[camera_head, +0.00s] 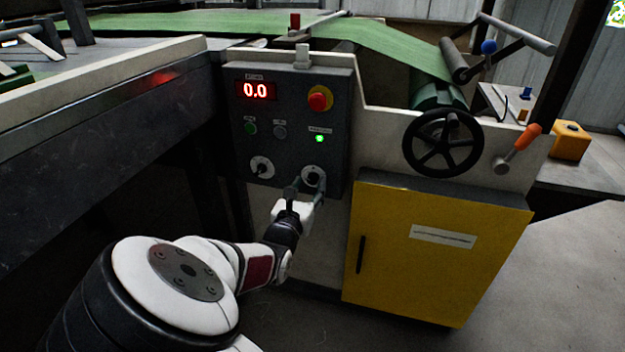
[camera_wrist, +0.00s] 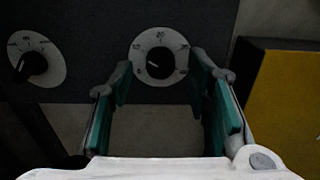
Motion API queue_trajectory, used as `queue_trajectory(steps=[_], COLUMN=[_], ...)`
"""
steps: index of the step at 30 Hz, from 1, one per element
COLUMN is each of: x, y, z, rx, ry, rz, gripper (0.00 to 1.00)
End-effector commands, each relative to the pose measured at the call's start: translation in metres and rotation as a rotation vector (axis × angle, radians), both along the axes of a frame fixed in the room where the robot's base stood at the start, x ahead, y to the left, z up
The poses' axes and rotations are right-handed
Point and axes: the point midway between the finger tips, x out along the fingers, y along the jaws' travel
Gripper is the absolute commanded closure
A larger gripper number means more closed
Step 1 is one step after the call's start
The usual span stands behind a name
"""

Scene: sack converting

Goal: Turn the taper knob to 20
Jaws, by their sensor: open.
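Two dials with black knobs sit low on the grey control panel. The right dial (camera_head: 314,175) is a white disc whose top mark appears to read 20 in the wrist view (camera_wrist: 160,37). Its black knob (camera_wrist: 160,64) has a pale pointer that seems to point left and slightly down. The left dial (camera_head: 262,167) also shows in the wrist view (camera_wrist: 47,58). Dial names are too small to read. My gripper (camera_head: 306,188) is open in front of the right dial. In the wrist view its green-padded fingers (camera_wrist: 159,76) stand either side of the knob, apart from it.
The panel has a red display (camera_head: 256,90) reading 0.0, a red stop button (camera_head: 319,99) on yellow, and a lit green lamp (camera_head: 319,139). A yellow cabinet (camera_head: 436,245) stands close right, below a black handwheel (camera_head: 442,142). A grey-sided machine frame (camera_head: 100,110) flanks the left.

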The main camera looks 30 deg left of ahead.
Motion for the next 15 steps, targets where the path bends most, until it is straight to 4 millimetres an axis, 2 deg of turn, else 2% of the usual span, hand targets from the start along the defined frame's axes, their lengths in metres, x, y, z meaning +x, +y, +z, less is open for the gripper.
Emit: queue_trajectory(steps=[13,14,15], x=[0.0015,0.0015,0.0015], y=[-0.001,-0.001,-0.0011], z=[0.0,0.0,0.0], rx=[0.0,0.0,0.0], ry=[0.001,0.001,0.001], rz=[0.004,0.003,0.003], gripper=[0.56,0.6,0.69])
